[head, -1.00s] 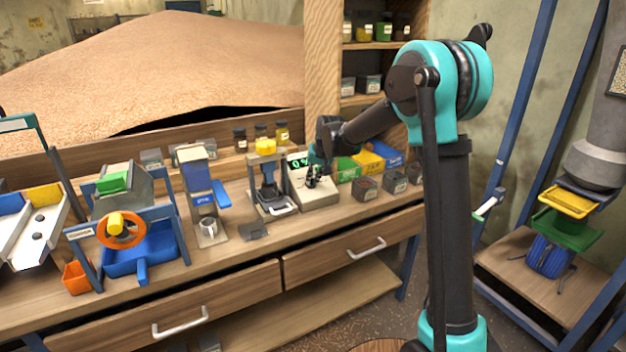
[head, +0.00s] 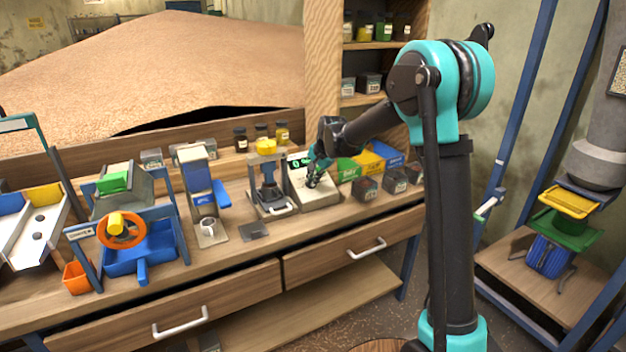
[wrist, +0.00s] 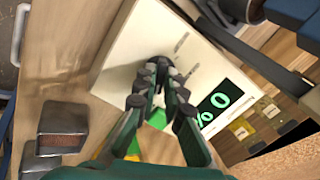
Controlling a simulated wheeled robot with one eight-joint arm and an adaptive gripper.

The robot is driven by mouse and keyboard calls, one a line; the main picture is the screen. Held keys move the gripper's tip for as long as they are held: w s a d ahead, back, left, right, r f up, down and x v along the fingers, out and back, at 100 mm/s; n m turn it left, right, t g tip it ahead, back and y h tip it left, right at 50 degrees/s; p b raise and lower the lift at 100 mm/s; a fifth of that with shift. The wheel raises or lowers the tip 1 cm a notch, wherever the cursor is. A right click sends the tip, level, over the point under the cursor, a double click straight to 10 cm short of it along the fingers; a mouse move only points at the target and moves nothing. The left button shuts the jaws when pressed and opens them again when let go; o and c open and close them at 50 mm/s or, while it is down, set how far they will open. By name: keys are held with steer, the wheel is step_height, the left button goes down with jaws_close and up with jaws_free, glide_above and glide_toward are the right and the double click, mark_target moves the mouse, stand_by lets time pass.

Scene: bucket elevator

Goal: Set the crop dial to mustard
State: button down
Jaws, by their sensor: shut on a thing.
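The cream meter box (head: 318,200) stands on the workbench near the middle of the head view. Its dark display (wrist: 214,104) reads a green "0" with a percent sign. My gripper (head: 312,183) comes down from the upper right onto its sloping face. In the wrist view my gripper (wrist: 158,88) has its fingers close together around the dark crop dial (wrist: 158,64), shut on it. The fingers hide most of the dial, so its pointer cannot be read. Small markings around it on the cream face (wrist: 128,50) are too faint to read.
A press-like stand (head: 268,190) is left of the meter box. Dark lidded tins (head: 367,189) and green, yellow and blue boxes are at its right. Small jars (head: 262,133) stand behind. Two drawers with handles (head: 366,250) are below the bench top.

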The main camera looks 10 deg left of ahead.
steer(key=shift+m, duration=0.7)
steer(key=c, duration=1.6)
jaws_free()
steer(key=shift+r, duration=0.1)
steer(key=v, duration=1.2)
